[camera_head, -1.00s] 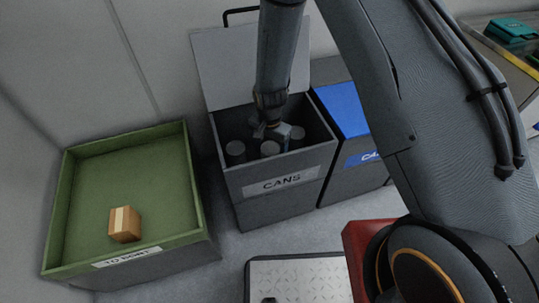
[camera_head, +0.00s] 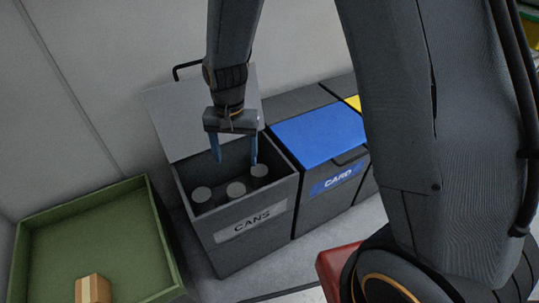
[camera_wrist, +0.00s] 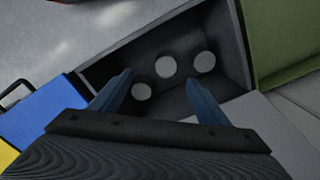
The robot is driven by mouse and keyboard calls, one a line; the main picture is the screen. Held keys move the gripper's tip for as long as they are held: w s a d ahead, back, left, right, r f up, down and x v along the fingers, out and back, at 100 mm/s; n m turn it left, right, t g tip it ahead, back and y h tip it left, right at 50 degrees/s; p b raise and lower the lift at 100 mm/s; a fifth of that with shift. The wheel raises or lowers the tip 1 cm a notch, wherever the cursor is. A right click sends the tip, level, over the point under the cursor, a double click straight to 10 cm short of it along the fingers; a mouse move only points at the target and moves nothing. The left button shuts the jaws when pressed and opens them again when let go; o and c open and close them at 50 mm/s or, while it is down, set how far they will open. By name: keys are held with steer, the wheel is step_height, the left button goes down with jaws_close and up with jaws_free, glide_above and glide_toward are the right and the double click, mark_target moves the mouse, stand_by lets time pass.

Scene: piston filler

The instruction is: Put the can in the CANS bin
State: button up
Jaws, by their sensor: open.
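The CANS bin (camera_head: 252,228) is a dark grey box with its lid raised against the wall. Several grey cans stand inside: a left can (camera_head: 201,194), a middle can (camera_head: 236,190) and a right can (camera_head: 260,171). The wrist view also shows round can tops (camera_wrist: 165,67) in the bin. My gripper (camera_head: 235,160) is above the bin's opening, with its blue fingers pointing down, apart and empty. In the wrist view my gripper (camera_wrist: 158,85) shows open fingers with nothing held between them. Which can was the task's own, I cannot tell.
A CARD bin (camera_head: 338,180) with a shut blue lid stands right beside the CANS bin. A green tray (camera_head: 150,225) with a cardboard box (camera_head: 92,289) stands at the left. A red thing (camera_head: 333,267) is at the lower right.

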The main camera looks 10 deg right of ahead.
steer(key=s+d+r+n, duration=0.3)
steer(key=s+r, duration=0.6)
steer(key=s+d+r+n, duration=0.3)
steer(key=s+r+n, duration=0.1)
steer(key=s+r, duration=0.5)
steer(key=shift+s, duration=0.75)
steer(key=shift+r, duration=0.1)
steer(key=d+r+m+p, duration=0.3)
steer(key=d+r+p, duration=0.6)
steer(key=p, duration=1)
steer(key=shift+d+r, duration=0.25)
steer(key=shift+r, duration=0.6)
